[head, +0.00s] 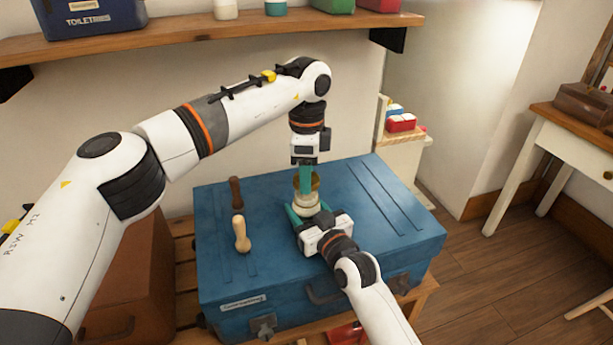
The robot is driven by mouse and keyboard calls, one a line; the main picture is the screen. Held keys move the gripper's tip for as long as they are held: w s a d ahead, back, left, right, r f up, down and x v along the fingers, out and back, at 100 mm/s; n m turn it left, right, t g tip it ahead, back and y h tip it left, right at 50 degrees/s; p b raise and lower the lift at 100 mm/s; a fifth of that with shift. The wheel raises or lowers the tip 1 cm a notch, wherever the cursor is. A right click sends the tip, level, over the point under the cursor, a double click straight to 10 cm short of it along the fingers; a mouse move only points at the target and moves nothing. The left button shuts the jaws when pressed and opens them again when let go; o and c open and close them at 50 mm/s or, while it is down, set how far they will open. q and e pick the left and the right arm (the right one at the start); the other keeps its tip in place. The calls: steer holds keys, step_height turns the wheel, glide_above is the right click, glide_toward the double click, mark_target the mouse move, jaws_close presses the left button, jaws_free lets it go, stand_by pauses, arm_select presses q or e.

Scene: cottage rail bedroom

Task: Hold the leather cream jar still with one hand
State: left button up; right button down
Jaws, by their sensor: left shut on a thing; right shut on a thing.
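The leather cream jar (306,204) stands upright on the blue trunk (370,235), a pale body with a brownish-gold top part. My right gripper (305,212) comes from the front, its green fingers shut around the jar's lower body. My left gripper (306,178) points straight down from above, its green fingers shut on the jar's top part, which looks like the lid. The fingers hide part of the jar, and I cannot tell whether the lid is loose.
A wall shelf (200,38) with containers is above. The trunk's right part is clear. A white desk (545,130) stands far right.

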arm_select(q)
step_height(320, 180, up, 3)
steer(key=shift+f, duration=0.1)
arm_select(e)
steer(key=shift+c, duration=2.2)
jaws_free()
